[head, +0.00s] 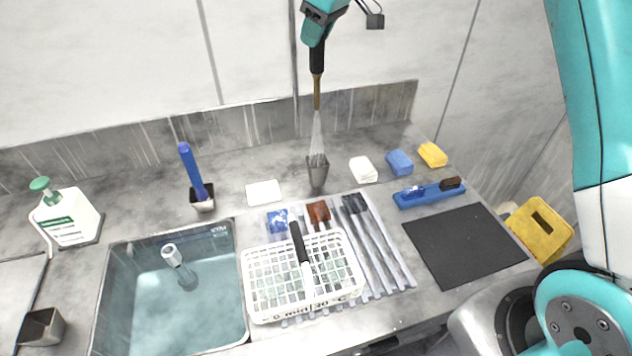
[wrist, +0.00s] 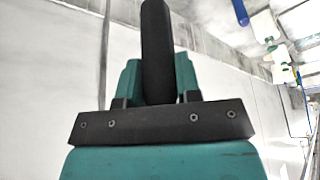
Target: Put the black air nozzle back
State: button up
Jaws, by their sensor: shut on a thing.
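My gripper (head: 315,40) is at the top of the head view, shut on the black air nozzle (head: 317,60). The nozzle hangs upright, with a black grip above and a thin brass-coloured stem below. A pale fan shape spreads from the stem's tip downward; I cannot tell whether it is spray or bristles. Straight below it a small grey cup (head: 318,175) stands on the counter, and the fan's lower end overlaps its mouth.
A blue-handled tool (head: 192,170) stands in another cup (head: 203,203) to the left. A white block (head: 263,193) and several sponges lie along the back. In front are a water-filled sink (head: 130,310), a white basket (head: 262,295) and a black mat (head: 465,245). A soap bottle (head: 67,218) stands left.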

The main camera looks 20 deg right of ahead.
aim_at(316, 51)
notch_tip(316, 51, down, 4)
jog(key=b, duration=0.2)
jog(key=shift+b, duration=0.3)
notch_tip(316, 51, down, 19)
jog(key=p, duration=0.4)
jog(key=shift+f+p, duration=0.2)
jog(key=shift+p, duration=0.1)
jog(key=shift+f, duration=0.2)
jog(key=o, duration=0.9)
jog(key=shift+r, duration=0.15)
